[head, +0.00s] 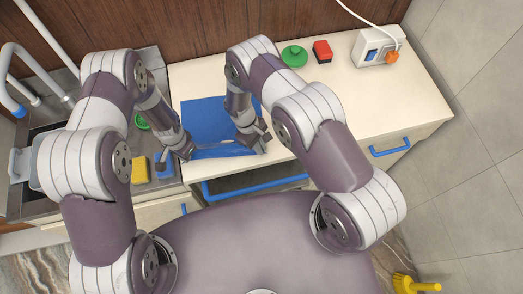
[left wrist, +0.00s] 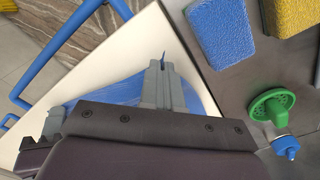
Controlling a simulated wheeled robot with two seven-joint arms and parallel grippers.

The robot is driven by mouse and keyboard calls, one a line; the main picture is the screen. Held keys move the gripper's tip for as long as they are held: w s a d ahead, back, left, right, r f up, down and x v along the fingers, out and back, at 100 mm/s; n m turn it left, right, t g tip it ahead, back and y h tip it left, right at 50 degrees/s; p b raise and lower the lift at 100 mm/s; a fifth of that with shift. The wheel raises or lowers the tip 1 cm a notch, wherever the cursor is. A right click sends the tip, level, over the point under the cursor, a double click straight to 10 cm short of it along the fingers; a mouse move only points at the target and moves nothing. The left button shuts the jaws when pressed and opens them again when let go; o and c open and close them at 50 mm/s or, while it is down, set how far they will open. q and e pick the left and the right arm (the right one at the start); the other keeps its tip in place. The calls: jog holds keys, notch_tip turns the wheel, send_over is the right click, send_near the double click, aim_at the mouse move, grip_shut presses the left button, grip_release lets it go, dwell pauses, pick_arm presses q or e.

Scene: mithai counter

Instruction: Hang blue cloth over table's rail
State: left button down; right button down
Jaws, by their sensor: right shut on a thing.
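The blue cloth (head: 205,118) lies on the cream table top, with its front edge gathered and slightly raised between my grippers. My right gripper (head: 262,146) is shut on its front right corner, near the table's front edge. My left gripper (head: 176,157) is at its front left corner; in the left wrist view its fingers (left wrist: 163,68) are together with a sliver of blue at the tips, and the cloth (left wrist: 118,91) runs off to the left. The table's blue rail (head: 250,183) runs along the front, below the cloth; it also shows in the left wrist view (left wrist: 62,45).
A blue sponge (head: 164,167) and a yellow sponge (head: 140,170) lie left of the table, near a green strainer-like item (head: 142,121). A green lid (head: 294,56), a red block (head: 322,51) and a socket box (head: 375,48) stand at the back. The table's right part is clear.

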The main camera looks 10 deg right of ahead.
pick_arm(q)
jog(key=shift+w, duration=0.1)
pick_arm(e)
notch_tip(320, 180, up, 4)
jog(key=shift+w, duration=0.1)
jog(key=shift+r, duration=0.45)
